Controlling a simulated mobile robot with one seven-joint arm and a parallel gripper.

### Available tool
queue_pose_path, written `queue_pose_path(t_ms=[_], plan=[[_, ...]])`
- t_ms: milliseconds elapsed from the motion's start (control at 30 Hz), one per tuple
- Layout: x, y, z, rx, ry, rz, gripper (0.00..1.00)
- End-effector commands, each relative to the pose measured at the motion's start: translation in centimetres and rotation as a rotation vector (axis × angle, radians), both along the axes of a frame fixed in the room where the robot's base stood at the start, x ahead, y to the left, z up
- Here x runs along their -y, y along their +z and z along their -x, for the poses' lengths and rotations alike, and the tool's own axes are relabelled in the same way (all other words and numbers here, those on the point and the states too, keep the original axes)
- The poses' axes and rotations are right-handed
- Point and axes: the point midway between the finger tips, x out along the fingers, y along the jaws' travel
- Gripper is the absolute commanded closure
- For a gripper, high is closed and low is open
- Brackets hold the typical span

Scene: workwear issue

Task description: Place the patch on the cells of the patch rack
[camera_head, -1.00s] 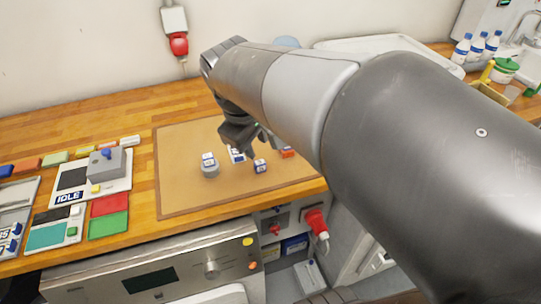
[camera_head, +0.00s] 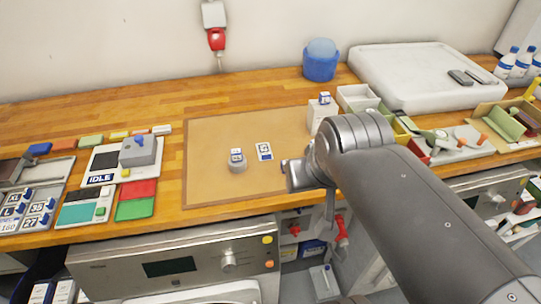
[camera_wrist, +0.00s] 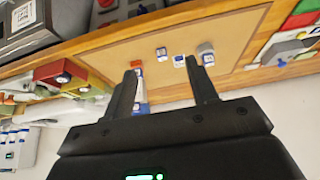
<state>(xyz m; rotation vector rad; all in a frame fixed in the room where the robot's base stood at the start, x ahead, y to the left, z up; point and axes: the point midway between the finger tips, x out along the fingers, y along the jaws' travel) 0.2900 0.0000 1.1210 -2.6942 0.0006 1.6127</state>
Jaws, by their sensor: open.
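Small white-and-blue patches lie about the tan mat (camera_head: 210,190). One patch (camera_head: 236,154) sits on a grey round stand (camera_head: 238,166), and a flat white-and-blue piece (camera_head: 264,151) lies to its right. In the wrist view, the patch on the stand (camera_wrist: 206,48), the flat piece (camera_wrist: 180,61) and another patch (camera_wrist: 162,53) show beyond my fingers. My gripper (camera_head: 286,175) is at the mat's right side, right of the stand; its open fingers (camera_wrist: 166,78) hold nothing. The grey rack with numbered cells (camera_head: 35,208), apparently the patch rack, is at the far left, partly cut off.
A device marked IDLE (camera_head: 101,180) and red and green pads (camera_head: 136,200) stand left of the mat. A white block (camera_head: 321,114), a blue tub (camera_head: 320,66) and a large white tray (camera_head: 420,80) are at the back right. The mat's left part is clear.

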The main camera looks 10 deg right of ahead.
Motion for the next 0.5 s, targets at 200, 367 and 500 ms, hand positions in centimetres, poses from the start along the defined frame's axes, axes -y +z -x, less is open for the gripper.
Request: queue_pose_path(t_ms=[200, 367, 500], plan=[[-0.1, 0.0, -1.4, -0.01, 0.0, 0.002, 0.47], [-0.4, -0.3, -5.2, -0.031, -0.001, 0.005, 0.47], [-0.9, -1.1, -9.2, -0.048, -0.004, 0.007, 0.47]])
